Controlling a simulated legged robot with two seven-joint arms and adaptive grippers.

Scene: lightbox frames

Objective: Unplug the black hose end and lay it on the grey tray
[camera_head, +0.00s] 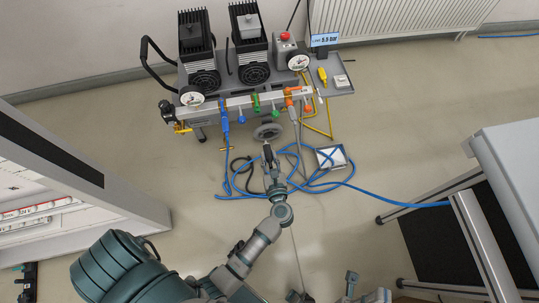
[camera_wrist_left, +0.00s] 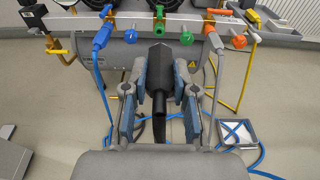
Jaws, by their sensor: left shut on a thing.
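My left gripper (camera_head: 267,150) reaches out in front of the pump stand's manifold. In the left wrist view its fingers (camera_wrist_left: 158,80) are shut on the black hose end (camera_wrist_left: 160,62), one on each side. The black hose (camera_head: 250,172) curves on the floor. The grey tray (camera_head: 343,92) is at the stand's right side and also shows in the wrist view (camera_wrist_left: 283,32). My right gripper (camera_head: 345,290) shows only partly at the bottom edge; its jaws are unclear.
A blue hose end (camera_head: 225,120) and a grey hose (camera_head: 295,115) sit at the manifold. Tangled blue hose (camera_head: 310,180) and a pale square object (camera_head: 333,157) lie on the floor. A yellow-handled tool (camera_head: 322,75) and small white block (camera_head: 342,81) occupy the tray.

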